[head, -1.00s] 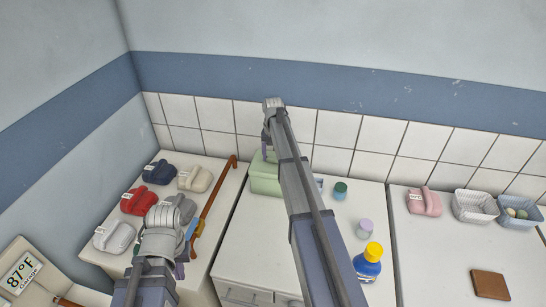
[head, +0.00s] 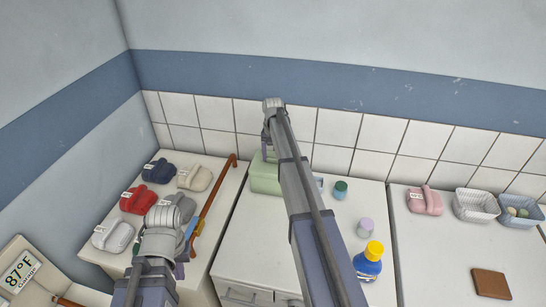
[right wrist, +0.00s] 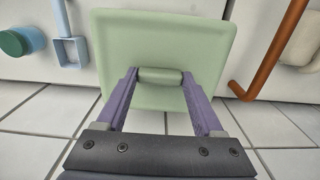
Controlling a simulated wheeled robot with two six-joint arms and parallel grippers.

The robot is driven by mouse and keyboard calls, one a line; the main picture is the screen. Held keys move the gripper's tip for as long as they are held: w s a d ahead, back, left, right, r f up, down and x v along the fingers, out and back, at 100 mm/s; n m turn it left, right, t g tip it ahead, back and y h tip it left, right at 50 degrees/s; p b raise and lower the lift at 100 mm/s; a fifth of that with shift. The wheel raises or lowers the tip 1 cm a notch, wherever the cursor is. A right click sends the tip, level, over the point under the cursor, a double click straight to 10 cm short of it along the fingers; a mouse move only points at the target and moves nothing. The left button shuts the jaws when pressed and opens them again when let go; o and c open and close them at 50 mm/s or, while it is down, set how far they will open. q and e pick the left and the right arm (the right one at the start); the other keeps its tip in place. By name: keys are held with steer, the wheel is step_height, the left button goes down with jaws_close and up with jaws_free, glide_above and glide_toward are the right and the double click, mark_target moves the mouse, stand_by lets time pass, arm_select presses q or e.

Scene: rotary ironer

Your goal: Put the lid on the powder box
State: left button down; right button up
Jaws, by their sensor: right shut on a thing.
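The pale green powder box (head: 264,184) stands at the back left of the middle counter, partly behind my right arm. The pale green lid (right wrist: 165,45) fills the middle of the right wrist view, with a short bar handle (right wrist: 160,76). My right gripper (right wrist: 159,80) is shut on this handle, one purple finger at each end. The lid hides the box beneath it in that view. I cannot tell whether the lid is seated or slightly above the rim. My left gripper (head: 179,268) is low over the left counter, mostly hidden by its own wrist.
A blue scoop-like item (right wrist: 68,50) and a teal-lidded jar (head: 340,190) stand beside the box. A lilac-capped jar (head: 365,228) and a blue bottle (head: 368,262) are nearer. A brown rod (head: 218,197) and folded bundles lie left. The tiled wall is close behind.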

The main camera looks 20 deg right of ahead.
steer(key=shift+f, duration=0.15)
steer(key=o, duration=1.4)
steer(key=shift+r+p, duration=3.45)
steer(key=shift+r, duration=0.1)
jaws_close()
